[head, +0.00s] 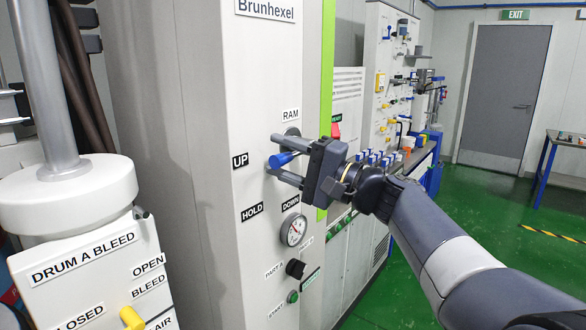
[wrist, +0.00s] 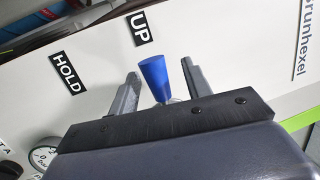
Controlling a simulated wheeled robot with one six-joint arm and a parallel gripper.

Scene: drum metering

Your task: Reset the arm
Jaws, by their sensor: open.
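My gripper (head: 280,158) is open at the front panel of the tall machine cabinet (head: 190,120). Its two fingers stand above and below the blue RAM lever (head: 283,159), whose handle lies between them. In the wrist view, the blue lever handle (wrist: 154,78) stands between the two spread fingers (wrist: 160,88), with a visible gap on each side. The lever sits nearest the UP label (head: 240,161), with HOLD and DOWN labels lower down. The lever's base is partly hidden by my gripper.
A pressure gauge (head: 293,230), a black knob (head: 295,269) and a green button (head: 292,297) sit below the lever. The drum A bleed unit (head: 80,265) with a yellow handle (head: 131,317) stands at left. A workbench with bottles is behind my arm. Green floor (head: 490,230) is open at right.

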